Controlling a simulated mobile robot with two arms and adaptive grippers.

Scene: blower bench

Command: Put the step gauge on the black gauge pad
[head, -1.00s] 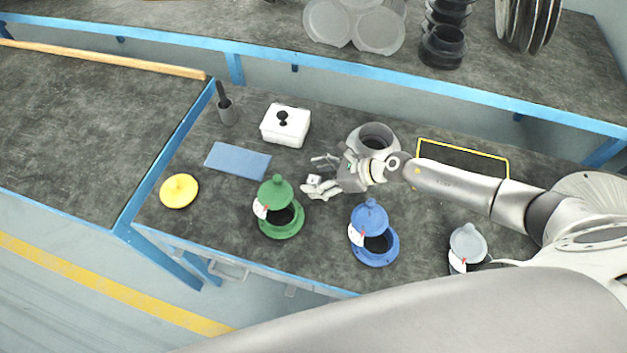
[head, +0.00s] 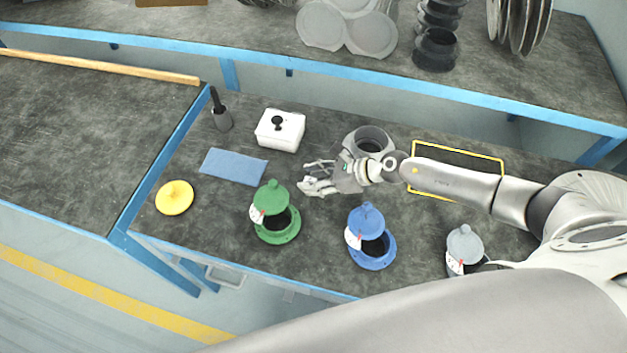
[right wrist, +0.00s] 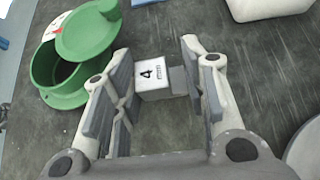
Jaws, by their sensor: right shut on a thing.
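The step gauge (right wrist: 154,80) is a small pale block with a "4" on its face and a grey step at its right side. In the right wrist view it sits between the fingertips of my right gripper (right wrist: 160,75), which is shut on it. In the head view this gripper (head: 312,177) is low over the bench, right of and behind the green pot; the gauge is hard to make out there. The black gauge pad (head: 466,160) is a dark rectangle with a yellow border at the right, partly hidden by my right arm. My left gripper is not in view.
Near the gripper are a green lidded pot (head: 276,226), a blue one (head: 372,253) and a round grey housing (head: 372,133). A grey lidded pot (head: 465,245), white box (head: 281,130), blue mat (head: 234,167), yellow lid (head: 175,198) and dark-handled tool (head: 221,118) stand around.

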